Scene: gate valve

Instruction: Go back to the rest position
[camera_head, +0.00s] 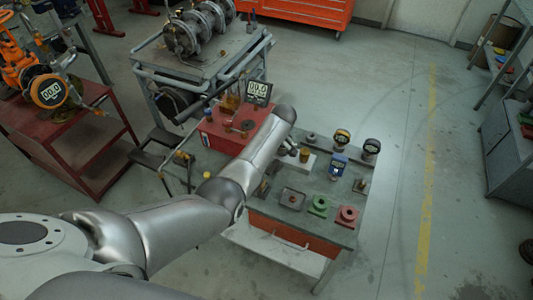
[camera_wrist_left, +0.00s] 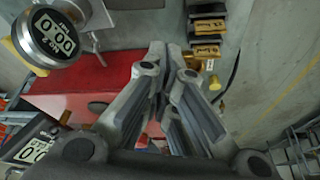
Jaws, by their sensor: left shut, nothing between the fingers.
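My left arm comes in from the left in the head view and reaches over the workbench (camera_head: 330,228). Its silver links cover part of the bench, and I cannot make out the gripper there. In the left wrist view my left gripper (camera_wrist_left: 166,62) shows with its grey fingers together and nothing between them. A red surface (camera_wrist_left: 85,95) lies behind and left of the fingers. My right gripper is in neither view.
Gauges and red and green fittings (camera_head: 347,216) stand on the bench. A red cart (camera_head: 85,150) is at left, a grey cart (camera_head: 205,68) behind.

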